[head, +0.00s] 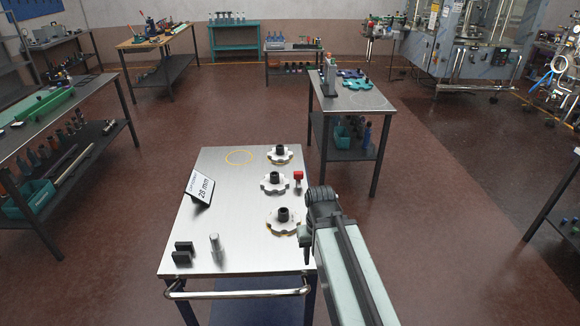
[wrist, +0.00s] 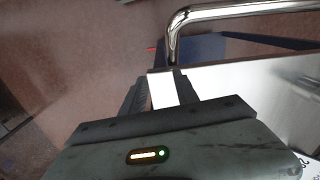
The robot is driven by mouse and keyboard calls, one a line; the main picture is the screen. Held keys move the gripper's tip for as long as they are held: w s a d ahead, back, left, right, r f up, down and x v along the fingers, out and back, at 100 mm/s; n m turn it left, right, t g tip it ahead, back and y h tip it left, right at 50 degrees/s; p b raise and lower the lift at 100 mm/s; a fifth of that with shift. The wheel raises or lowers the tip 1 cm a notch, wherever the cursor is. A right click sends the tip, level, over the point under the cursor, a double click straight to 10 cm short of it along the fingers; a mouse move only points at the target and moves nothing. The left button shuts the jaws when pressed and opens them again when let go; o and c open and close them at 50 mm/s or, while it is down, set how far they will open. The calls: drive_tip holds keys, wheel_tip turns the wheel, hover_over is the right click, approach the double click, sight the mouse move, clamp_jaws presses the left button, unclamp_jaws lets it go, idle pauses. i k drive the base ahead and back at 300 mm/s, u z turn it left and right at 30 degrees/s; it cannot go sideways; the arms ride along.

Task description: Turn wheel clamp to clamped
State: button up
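No part is labelled as the wheel clamp, and I cannot tell for certain which thing it is. A small red knob (head: 298,177) stands at the right edge of the steel cart top (head: 215,235). Three white star wheels with black hubs lie near it: a far one (head: 280,154), a middle one (head: 272,183) and a near one (head: 283,221). My gripper (head: 305,243) is by the cart's right edge, near the near star wheel. In the wrist view my gripper (wrist: 163,88) has its fingers apart, with a bright patch between them that looks like cart surface.
A "28 mm" sign (head: 200,188), a black block (head: 183,252) and a metal pin (head: 216,246) stand on the cart. Its chrome handle (head: 238,293) runs along the front. A side table (head: 355,95) stands behind right. Open floor (head: 450,190) lies to the right.

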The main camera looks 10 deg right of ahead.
sight(298, 175)
drive_tip(key=i, duration=0.5)
drive_tip(key=z, duration=0.05)
drive_tip(key=k, duration=1.3)
drive_tip(key=z, duration=0.4)
drive_tip(key=i, duration=1.85)
drive_tip(key=u, duration=0.65)
